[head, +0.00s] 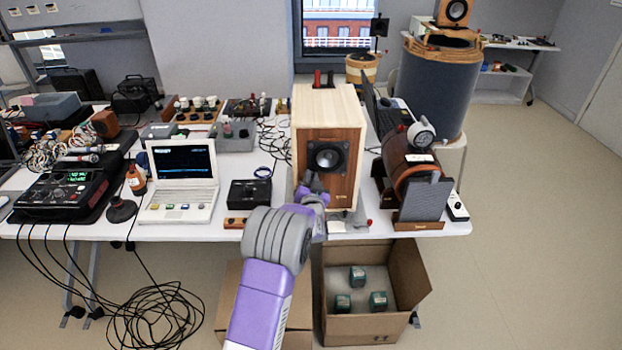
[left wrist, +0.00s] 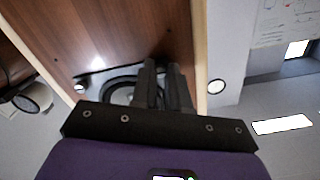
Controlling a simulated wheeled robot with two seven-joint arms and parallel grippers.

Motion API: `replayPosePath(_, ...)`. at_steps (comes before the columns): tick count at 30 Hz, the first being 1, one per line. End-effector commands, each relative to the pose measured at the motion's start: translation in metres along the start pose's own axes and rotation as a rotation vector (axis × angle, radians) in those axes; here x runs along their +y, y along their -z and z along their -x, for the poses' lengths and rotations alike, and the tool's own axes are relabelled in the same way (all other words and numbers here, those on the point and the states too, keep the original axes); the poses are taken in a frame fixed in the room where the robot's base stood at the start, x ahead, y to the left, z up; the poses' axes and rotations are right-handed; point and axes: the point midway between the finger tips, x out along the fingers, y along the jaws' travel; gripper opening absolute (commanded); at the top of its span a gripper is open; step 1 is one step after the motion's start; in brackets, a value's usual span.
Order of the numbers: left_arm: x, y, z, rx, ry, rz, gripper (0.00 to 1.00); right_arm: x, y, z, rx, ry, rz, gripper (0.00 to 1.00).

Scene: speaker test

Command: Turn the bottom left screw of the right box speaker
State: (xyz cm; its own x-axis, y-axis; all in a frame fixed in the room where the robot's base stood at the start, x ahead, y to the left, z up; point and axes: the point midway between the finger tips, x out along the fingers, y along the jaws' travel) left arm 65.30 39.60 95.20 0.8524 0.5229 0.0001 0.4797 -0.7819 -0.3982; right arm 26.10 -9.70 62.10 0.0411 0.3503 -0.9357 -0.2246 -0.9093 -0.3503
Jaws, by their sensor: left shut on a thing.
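The box speaker (head: 345,112) is a light wooden cabinet with a darker brown front, upright on the table. Its black speaker driver (head: 327,158) sits on a square plate in the front. My left gripper (head: 311,182) is at the plate's lower left corner in the head view. In the left wrist view the two dark fingers of my left gripper (left wrist: 161,68) are close together, in front of the driver (left wrist: 118,94) and the brown front panel (left wrist: 110,35). They are shut on the bottom left screw, which the fingers hide. My right gripper is in neither view.
A brown cylindrical device (head: 402,165) stands close to the right of the speaker. A black box (head: 250,193) and a white laptop (head: 182,180) are to the left. An open cardboard box (head: 410,300) is on the floor below the table.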

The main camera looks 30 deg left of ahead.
Motion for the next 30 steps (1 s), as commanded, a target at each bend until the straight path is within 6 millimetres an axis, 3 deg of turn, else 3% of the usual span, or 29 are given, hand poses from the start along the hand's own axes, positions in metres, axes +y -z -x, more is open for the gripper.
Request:
replayPosePath(7,0.0,-0.001,0.0,-0.001,-0.001,-0.001,0.0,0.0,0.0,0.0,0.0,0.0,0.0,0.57)
replayPosePath(8,0.0,-0.001,0.0,-0.001,-0.001,-0.001,0.18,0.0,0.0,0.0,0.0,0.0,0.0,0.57)
replayPosePath(12,0.0,-0.001,0.0,-0.001,0.0,0.0,0.39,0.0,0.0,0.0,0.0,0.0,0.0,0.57)
replayPosePath(23,0.0,0.0,0.003,-0.001,-0.001,0.001,0.4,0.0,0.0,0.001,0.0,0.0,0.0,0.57)
replayPosePath(30,0.0,0.001,0.033,-0.002,-0.003,0.002,0.4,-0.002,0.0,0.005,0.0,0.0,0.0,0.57)
